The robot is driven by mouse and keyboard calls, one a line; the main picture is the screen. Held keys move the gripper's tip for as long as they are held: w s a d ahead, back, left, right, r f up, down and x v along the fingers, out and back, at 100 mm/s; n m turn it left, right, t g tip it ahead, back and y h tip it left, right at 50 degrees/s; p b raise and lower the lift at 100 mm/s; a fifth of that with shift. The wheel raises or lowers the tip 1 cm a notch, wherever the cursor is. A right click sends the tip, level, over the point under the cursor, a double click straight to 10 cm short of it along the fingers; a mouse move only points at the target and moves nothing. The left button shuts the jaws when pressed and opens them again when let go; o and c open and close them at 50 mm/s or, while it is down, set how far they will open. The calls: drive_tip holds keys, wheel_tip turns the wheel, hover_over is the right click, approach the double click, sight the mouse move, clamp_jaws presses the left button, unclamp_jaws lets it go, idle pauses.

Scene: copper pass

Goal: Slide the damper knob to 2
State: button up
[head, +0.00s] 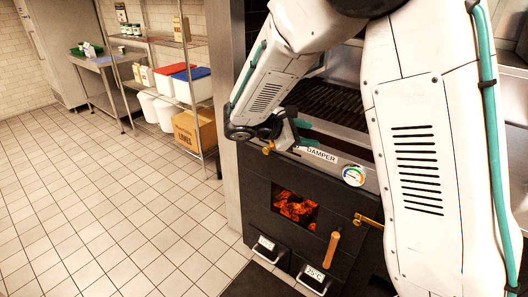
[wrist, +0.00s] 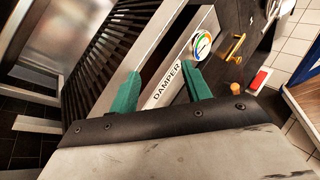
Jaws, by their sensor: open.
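The oven front carries a white DAMPER label (head: 318,154), which also shows in the wrist view (wrist: 166,86). A small brass knob (head: 268,148) shows at the left end of that strip, just below my gripper (head: 298,134); it looks like the damper knob. I cannot tell whether the gripper touches it. In the wrist view my gripper (wrist: 162,70) has its two green fingers apart, with the label strip seen between them and nothing held. No scale number is legible.
A round gauge (head: 354,175) sits right of the label. Below are a window with glowing coals (head: 295,207), a brass latch (head: 368,221), a wooden handle (head: 332,249) and two drawers. A grill grate (head: 335,101) lies behind. The tiled floor (head: 120,210) at left is clear.

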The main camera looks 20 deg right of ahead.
drive_tip(key=w+a+f+n+t+h, duration=0.2)
drive_tip(key=w+a+f+n+t, duration=0.1)
drive_tip(key=w+a+f+n, duration=0.25)
drive_tip(key=n+t+y, duration=0.1)
drive_tip(key=n+t, duration=0.5)
approach(265, 151)
drive_tip(key=x, duration=0.3)
drive_tip(key=shift+m, duration=0.25)
drive_tip(key=x, duration=0.7)
drive_tip(key=shift+w+d, duration=0.1)
drive_tip(key=shift+d, duration=0.2)
drive_tip(key=shift+c, duration=0.3)
